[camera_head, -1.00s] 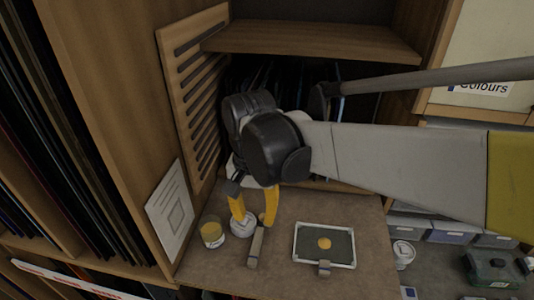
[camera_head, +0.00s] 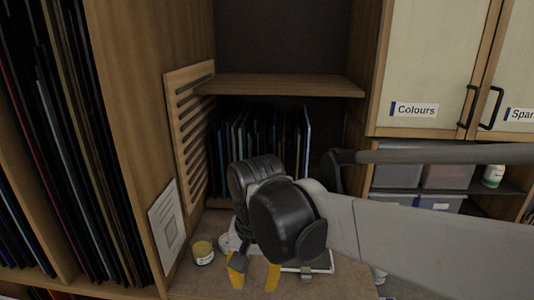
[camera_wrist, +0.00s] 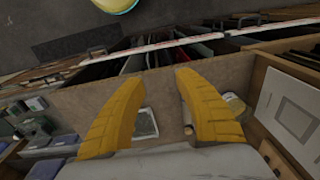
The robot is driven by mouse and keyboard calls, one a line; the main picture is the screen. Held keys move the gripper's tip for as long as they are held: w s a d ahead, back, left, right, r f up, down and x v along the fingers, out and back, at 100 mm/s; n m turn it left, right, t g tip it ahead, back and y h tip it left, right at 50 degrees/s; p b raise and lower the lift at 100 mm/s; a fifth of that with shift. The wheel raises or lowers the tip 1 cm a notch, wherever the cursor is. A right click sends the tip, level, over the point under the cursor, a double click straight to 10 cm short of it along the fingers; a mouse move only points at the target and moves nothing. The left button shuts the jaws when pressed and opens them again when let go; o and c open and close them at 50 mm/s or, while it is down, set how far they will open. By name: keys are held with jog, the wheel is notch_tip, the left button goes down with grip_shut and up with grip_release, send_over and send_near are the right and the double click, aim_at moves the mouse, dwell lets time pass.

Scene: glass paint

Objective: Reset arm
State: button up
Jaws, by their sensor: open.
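My gripper (camera_head: 254,275) is at the bottom of the head view, its yellow fingers apart and nothing between them. In the wrist view my gripper (camera_wrist: 158,80) also shows open and empty, with the worktop below. The arm comes in from the right and hides part of the worktop (camera_head: 195,283).
A jar with yellow content (camera_head: 203,252) stands left of my gripper; in the wrist view it shows beside a finger. A tray (camera_wrist: 145,123) and a handled tool (camera_wrist: 187,116) lie on the worktop. A pale card (camera_head: 167,228) leans left. A shelf (camera_head: 280,86) is above.

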jog(key=s+d+f+t+b, duration=0.2)
jog(key=d+f+t+b, duration=0.1)
jog(key=d+f+b, duration=0.7)
jog(key=s+d+f+n+t+b, duration=0.1)
jog(key=s+d+f+t+b, duration=0.2)
jog(key=d+f+b, duration=0.8)
jog(key=shift+s+d+f+t, duration=0.25)
jog(key=shift+d+f+t, duration=0.05)
jog(key=shift+f, duration=0.35)
